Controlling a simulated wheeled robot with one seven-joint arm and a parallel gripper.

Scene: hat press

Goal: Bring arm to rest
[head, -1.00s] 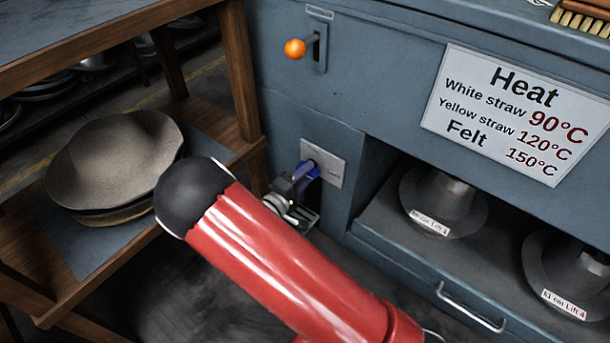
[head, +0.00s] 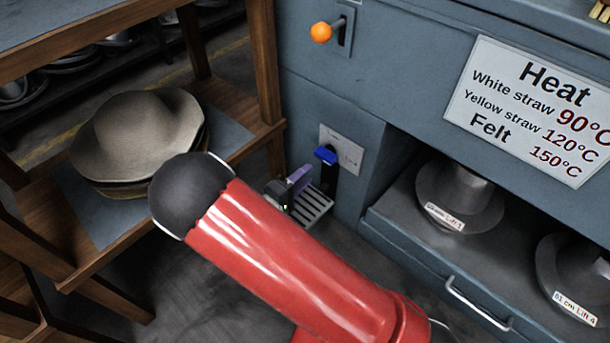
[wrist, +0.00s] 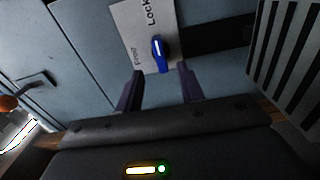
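My gripper (head: 297,182) is seen beyond my red arm, low in front of the blue-grey press. Its purple fingers stand apart with nothing between them in the wrist view (wrist: 160,82). A small blue lever (head: 326,155) sits on a pale plate (head: 349,152) on the press front, just above and apart from the fingers. In the wrist view the blue lever (wrist: 158,48) shows past the fingertips, on the plate (wrist: 134,30) with the words Lock and Free. Part of my gripper is hidden behind my arm in the head view.
A wooden shelf (head: 259,70) with stacked hats (head: 135,135) stands at left, close to my arm's elbow. An orange-knobbed lever (head: 321,32) is above. Metal hat blocks (head: 462,198) sit in the open bay at right.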

